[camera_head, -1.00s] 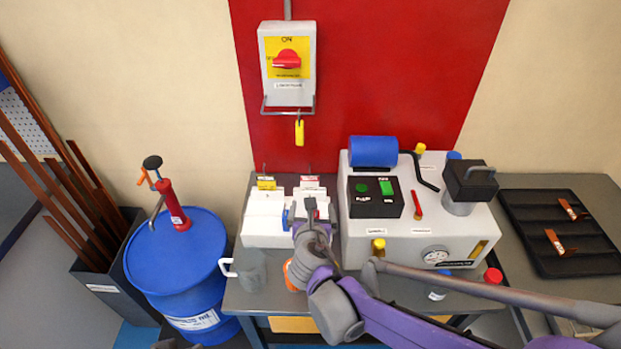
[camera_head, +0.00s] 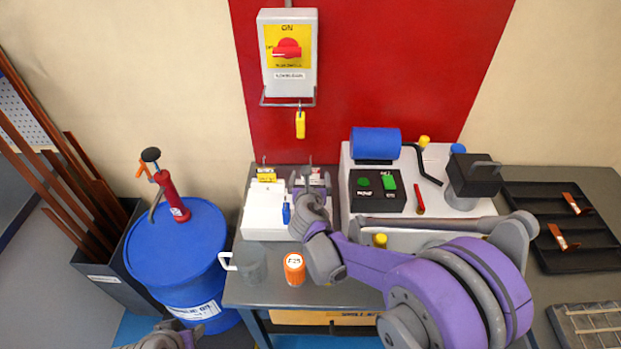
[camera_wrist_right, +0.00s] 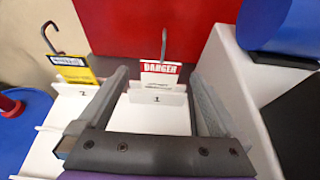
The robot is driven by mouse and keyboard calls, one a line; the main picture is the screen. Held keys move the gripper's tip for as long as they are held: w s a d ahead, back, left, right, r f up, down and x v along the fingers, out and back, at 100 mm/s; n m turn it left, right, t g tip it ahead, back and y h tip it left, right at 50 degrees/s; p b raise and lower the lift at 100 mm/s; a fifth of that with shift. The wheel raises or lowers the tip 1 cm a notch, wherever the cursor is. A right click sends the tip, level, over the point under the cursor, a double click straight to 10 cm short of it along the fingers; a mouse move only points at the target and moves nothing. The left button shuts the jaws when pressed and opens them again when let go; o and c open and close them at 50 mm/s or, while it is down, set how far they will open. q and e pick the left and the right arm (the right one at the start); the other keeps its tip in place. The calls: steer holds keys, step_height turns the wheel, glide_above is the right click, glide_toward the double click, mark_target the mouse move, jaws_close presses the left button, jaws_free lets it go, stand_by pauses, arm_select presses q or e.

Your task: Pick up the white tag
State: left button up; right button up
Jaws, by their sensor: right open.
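The white tag has a red DANGER header and a wire hook; it stands upright in the white holder (camera_wrist_right: 150,116), in the right wrist view (camera_wrist_right: 160,76). In the head view the tag (camera_head: 316,172) is small and partly covered by my right gripper (camera_head: 311,180). My right gripper is open, with one finger on each side of the tag in the right wrist view (camera_wrist_right: 160,84). I cannot tell whether either finger touches it. Only a small part of my left arm shows at the bottom left edge of the head view; its jaws cannot be made out.
A yellow tag (camera_wrist_right: 78,69) stands left of the right gripper. A blue padlock (camera_head: 286,213) is at the holder. The white bender (camera_head: 346,165) stands close on the right.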

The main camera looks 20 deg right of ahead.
steer(key=shift+x, duration=1.05)
steer(key=shift+s, duration=0.1)
steer(key=c, duration=1.3)
steer(key=shift+c, duration=0.2)
steer(key=shift+r, duration=0.1)
